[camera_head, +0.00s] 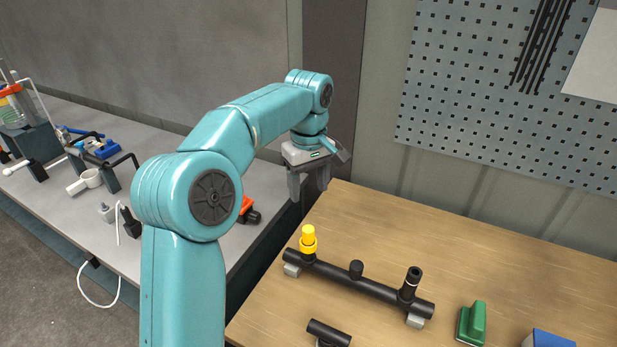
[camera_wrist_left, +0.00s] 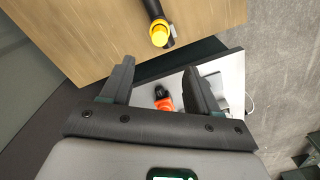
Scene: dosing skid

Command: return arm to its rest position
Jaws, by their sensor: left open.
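My left arm is teal and comes in from the lower left of the head view. Its gripper (camera_head: 308,188) hangs jaws down above the gap between the grey bench and the wooden table. In the left wrist view the two dark fingers (camera_wrist_left: 160,85) stand apart with nothing held between them. Below and beyond them lie the orange and black part (camera_wrist_left: 163,100) on the bench and the yellow cap (camera_wrist_left: 159,34) on the table's pipe. My right gripper is not in view.
The wooden table (camera_head: 480,250) holds a black pipe manifold (camera_head: 340,282), a green block (camera_head: 472,322) and a blue block (camera_head: 548,340). The grey bench (camera_head: 75,205) carries fittings and a blue-handled valve (camera_head: 107,149). A perforated panel (camera_head: 470,90) hangs behind.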

